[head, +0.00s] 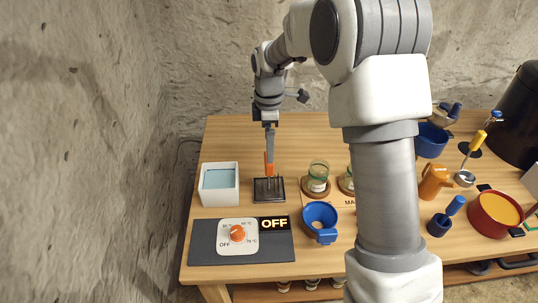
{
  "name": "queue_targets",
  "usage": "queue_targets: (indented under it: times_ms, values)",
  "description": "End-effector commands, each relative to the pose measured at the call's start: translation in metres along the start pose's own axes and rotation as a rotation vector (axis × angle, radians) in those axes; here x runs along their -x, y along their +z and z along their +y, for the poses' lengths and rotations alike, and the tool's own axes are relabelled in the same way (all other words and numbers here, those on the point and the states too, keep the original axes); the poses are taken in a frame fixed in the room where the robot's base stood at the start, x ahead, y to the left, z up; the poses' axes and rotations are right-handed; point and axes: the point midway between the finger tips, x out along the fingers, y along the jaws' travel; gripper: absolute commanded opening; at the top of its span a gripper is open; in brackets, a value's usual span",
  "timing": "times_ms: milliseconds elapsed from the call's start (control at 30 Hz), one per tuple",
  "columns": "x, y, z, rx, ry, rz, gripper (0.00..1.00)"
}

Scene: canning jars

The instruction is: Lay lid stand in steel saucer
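My gripper (268,164) points straight down at the left of the table, its narrow end showing orange at the tip. It is directly over a small dark square stand (261,196) with thin uprights, which may be the lid stand. The fingers overlap in this view, so whether they are open, shut or touching an upright cannot be told. A small round grey dish (464,179), likely the steel saucer, sits at the right, far from my gripper. A yellow-handled tool (477,141) with a blue top rises by the dish; whether it rests inside is unclear.
A white water basin (219,197) stands left of the stand, a control panel (205,244) in front. A glass jar (318,176) and blue funnel (319,216) are to the right. An orange jug (433,182) and red pot (487,222) flank the dish. My arm hides the middle.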

Motion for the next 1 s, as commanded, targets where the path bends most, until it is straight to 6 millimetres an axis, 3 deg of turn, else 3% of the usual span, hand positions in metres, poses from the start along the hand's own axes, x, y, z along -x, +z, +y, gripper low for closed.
queue_targets:
  times_ms: [33,200,567,767,1000]
  values:
    - [0.013,0.000,0.001,0.000,0.004,0.001,1.00]
    - [0.037,0.000,0.000,0.001,0.002,0.000,1.00]
    - [0.058,0.004,-0.005,-0.037,0.014,0.000,1.00]
    - [0.101,0.023,-0.037,-0.236,0.082,0.010,1.00]
    - [0.148,0.051,-0.093,-0.551,0.176,0.049,1.00]
